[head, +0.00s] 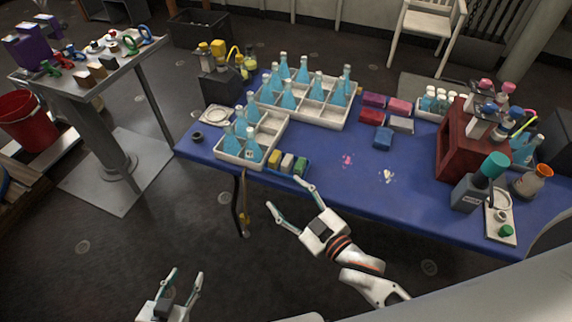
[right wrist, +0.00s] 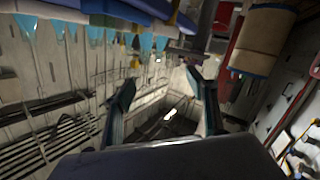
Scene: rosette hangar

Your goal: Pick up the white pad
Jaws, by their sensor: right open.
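A whitish-grey pad (head: 401,124) lies on the blue table, beside a red pad (head: 371,116), a pink pad (head: 400,106) and a blue pad (head: 383,137). A small off-white block (head: 288,161) sits between a yellow block and a green block in a small blue holder at the table's front edge. I cannot tell which of the two is the white pad. My right gripper (head: 284,191) is open and empty in front of the table, nearer the holder. In the right wrist view its fingers (right wrist: 162,88) are apart. My left gripper (head: 184,273) is open and empty, low at the left.
White crates (head: 240,162) of blue bottles stand behind the holder. A dark red stand (head: 466,165) and several bottles fill the table's right end. Pink and cream spots mark the bare middle. A grey side table (head: 105,84) with small items stands at left.

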